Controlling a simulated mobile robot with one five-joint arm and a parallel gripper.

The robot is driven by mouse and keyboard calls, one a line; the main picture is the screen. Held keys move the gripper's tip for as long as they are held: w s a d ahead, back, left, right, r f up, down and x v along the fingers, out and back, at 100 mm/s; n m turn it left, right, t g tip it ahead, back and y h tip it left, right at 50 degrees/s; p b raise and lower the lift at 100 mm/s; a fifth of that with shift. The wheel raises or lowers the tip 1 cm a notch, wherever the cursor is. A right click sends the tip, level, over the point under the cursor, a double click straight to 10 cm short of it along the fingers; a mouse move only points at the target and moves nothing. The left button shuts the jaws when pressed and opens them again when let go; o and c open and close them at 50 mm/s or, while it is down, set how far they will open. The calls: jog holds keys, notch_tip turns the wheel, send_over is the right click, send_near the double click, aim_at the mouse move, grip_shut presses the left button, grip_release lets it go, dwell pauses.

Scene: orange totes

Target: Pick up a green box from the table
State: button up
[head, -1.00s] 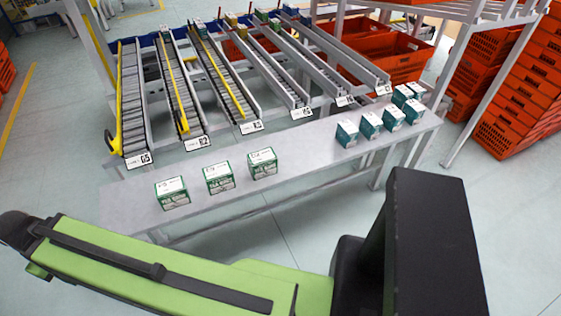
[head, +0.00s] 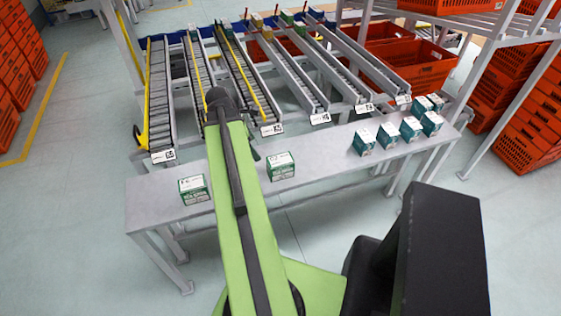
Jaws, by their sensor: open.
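A green and white box (head: 193,190) stands at the left part of the long grey table (head: 155,212). Another green and white box (head: 281,166) stands to the right of my arm. My green arm reaches forward across the table between these two boxes and covers the spot where a third stood earlier. Several teal-green boxes with white tops, such as this teal box (head: 364,142), stand in a group at the right end.
Sloping roller lanes (head: 160,95) with number labels rise behind the table. Orange totes (head: 405,62) stand behind the lanes, with stacks of totes at both sides. A metal rack post (head: 510,95) stands at the right. The floor before the table is clear.

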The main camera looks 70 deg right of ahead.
send_near(279, 159)
jog(key=shift+n, duration=0.3)
jog(key=b+x, duration=1)
jog(key=b, duration=0.1)
jog(key=shift+w+a+f, duration=0.1)
jog(key=shift+a, duration=0.1)
jog(key=shift+d+f, duration=0.1)
jog(key=b+x, duration=0.5)
jog(key=shift+f, duration=0.15)
jog(key=shift+c, duration=0.3)
jog(key=c, duration=1.5)
jog(key=shift+r, duration=0.25)
jog(key=shift+c, duration=0.2)
